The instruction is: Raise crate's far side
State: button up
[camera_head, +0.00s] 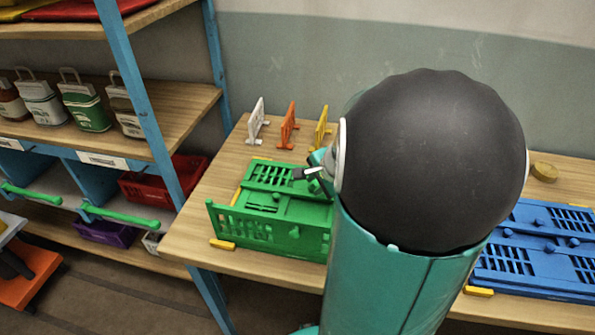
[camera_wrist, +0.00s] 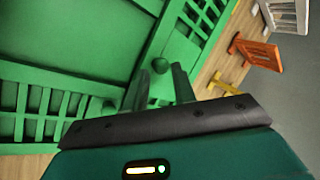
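The green crate (camera_head: 268,212) stands on the wooden table, and its near slotted side is upright. Its far slotted panel (camera_head: 275,178) looks folded down flat. My gripper (camera_head: 308,173) is over the crate's far right part, and my arm hides the crate's right end. In the wrist view the two dark fingers (camera_wrist: 160,88) are apart, over the green panel. A small round green knob (camera_wrist: 160,66) shows between and just beyond the fingertips. I cannot tell whether the fingers touch it. More slotted green panel (camera_wrist: 205,22) shows at the upper right.
White (camera_head: 257,120), orange (camera_head: 288,125) and yellow (camera_head: 322,128) small stands are behind the crate. A blue folded crate (camera_head: 540,250) lies to the right. Yellow blocks (camera_head: 222,244) sit at the green crate's edge. A blue-posted shelf (camera_head: 140,80) stands at the left.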

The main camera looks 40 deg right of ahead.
jog(key=shift+w+f, duration=0.35)
jog(key=shift+f, duration=0.2)
grip_shut()
jog(key=shift+r, duration=0.15)
